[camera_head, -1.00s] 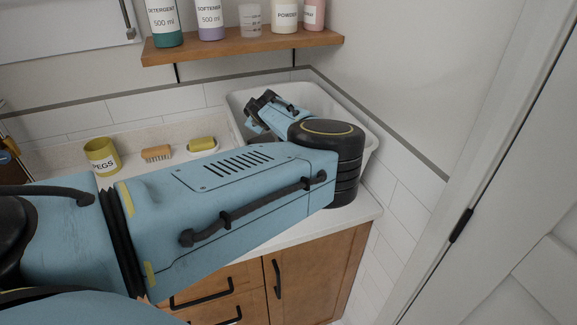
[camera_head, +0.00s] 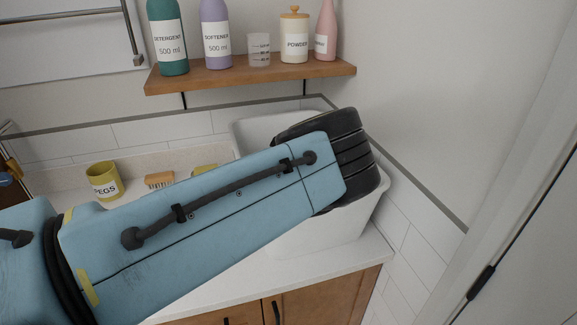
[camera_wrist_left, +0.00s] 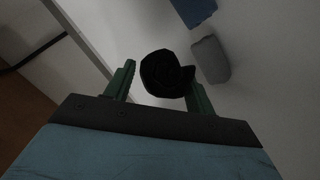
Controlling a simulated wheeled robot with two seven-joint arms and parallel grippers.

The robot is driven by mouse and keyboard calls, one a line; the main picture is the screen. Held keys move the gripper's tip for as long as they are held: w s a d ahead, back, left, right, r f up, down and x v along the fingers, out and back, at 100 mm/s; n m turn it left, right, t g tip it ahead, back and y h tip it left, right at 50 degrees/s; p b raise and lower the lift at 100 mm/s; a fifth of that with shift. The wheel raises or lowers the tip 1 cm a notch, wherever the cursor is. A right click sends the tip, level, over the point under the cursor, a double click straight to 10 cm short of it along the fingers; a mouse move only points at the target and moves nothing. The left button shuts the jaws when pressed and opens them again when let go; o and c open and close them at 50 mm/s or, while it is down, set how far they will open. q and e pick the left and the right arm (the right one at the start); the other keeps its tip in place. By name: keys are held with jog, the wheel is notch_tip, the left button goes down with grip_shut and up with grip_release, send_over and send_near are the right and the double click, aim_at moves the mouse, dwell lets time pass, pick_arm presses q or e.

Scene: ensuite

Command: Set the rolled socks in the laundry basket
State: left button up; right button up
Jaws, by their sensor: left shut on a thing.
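A black rolled pair of socks (camera_wrist_left: 166,75) is between the green fingers of my left gripper (camera_wrist_left: 160,84) in the left wrist view. The gripper is shut on it. A white, deep tub that looks like the laundry basket (camera_head: 318,235) stands on the counter in the head view. My left forearm crosses in front of it and the dark wrist joint is above its right part, hiding the gripper and most of the inside. In the wrist view a grey roll (camera_wrist_left: 210,59) and a blue item (camera_wrist_left: 195,10) lie on a pale surface beyond the socks. My right gripper is not seen.
A yellow pegs pot (camera_head: 104,182), a brush (camera_head: 159,180) and a partly hidden yellow-green item (camera_head: 204,168) stand along the counter's back. A wooden shelf (camera_head: 250,79) with bottles hangs above. A wall and door frame close off the right.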

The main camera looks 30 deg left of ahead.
pick_arm(q)
jog(key=shift+w+f, duration=0.15)
jog(key=shift+f, duration=0.7)
notch_tip(320, 180, down, 2)
jog(key=shift+a+f, duration=0.1)
jog(key=shift+f, duration=0.15)
jog(key=shift+f+b, duration=0.4)
jog(key=shift+f, duration=0.05)
jog(key=o, duration=1.1)
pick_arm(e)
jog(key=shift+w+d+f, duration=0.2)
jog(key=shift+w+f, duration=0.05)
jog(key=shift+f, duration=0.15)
